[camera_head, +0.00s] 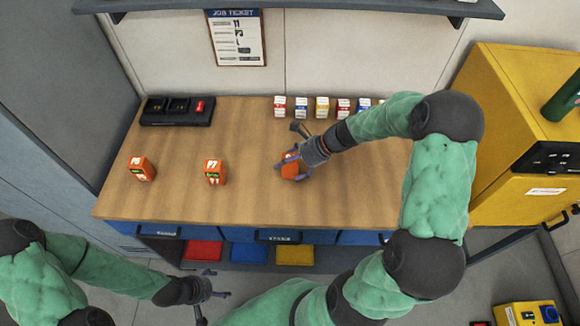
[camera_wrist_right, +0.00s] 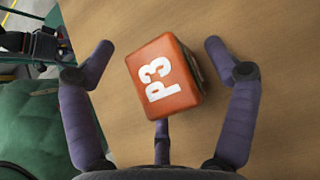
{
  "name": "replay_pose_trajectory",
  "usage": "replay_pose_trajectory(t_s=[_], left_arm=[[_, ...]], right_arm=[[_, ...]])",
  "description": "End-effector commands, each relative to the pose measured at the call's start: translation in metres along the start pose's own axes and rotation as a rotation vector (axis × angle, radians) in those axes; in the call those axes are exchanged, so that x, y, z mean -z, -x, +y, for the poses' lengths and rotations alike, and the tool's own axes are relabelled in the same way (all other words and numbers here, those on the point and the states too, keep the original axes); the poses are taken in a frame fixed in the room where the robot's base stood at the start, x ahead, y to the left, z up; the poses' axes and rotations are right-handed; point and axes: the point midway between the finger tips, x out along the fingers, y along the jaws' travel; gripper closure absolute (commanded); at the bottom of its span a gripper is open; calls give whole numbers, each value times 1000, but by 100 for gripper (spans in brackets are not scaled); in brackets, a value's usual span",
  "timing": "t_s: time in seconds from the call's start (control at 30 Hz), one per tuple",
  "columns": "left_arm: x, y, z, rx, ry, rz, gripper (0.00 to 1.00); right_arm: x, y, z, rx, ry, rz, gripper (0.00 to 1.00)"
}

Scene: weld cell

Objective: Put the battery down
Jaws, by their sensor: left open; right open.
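An orange battery marked P3 (camera_wrist_right: 163,77) rests on the wooden bench top (camera_head: 240,128); in the head view (camera_head: 290,170) it is partly covered by my right gripper. My right gripper (camera_head: 287,163) is open around it, and in the right wrist view the fingers (camera_wrist_right: 160,60) stand apart on both sides with gaps to the battery. Two more orange batteries stand on the bench, one at the left (camera_head: 142,168) and one nearer the middle (camera_head: 215,172). My left gripper (camera_head: 212,285) is open and empty, low in front of the bench.
A black charger (camera_head: 178,111) with several bays sits at the back left, with something red in one bay. Several small coloured boxes (camera_head: 322,107) line the back edge. A yellow cabinet (camera_head: 500,110) stands at the right. The bench's front middle is clear.

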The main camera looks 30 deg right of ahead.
Motion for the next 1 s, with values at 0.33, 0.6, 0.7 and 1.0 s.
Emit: replay_pose_trajectory(t_s=[0.33,0.6,0.7,1.0], left_arm=[[0,1,0,0,0,0,18],[0,1,0,0,0,0,18],[0,1,0,0,0,0,18],[0,13,4,0,0,0,18]], right_arm=[[0,1,0,0,0,0,72],[-1,1,0,0,0,0,97],[-2,2,0,0,1,0,97],[-24,24,-1,2,4,-1,97]])
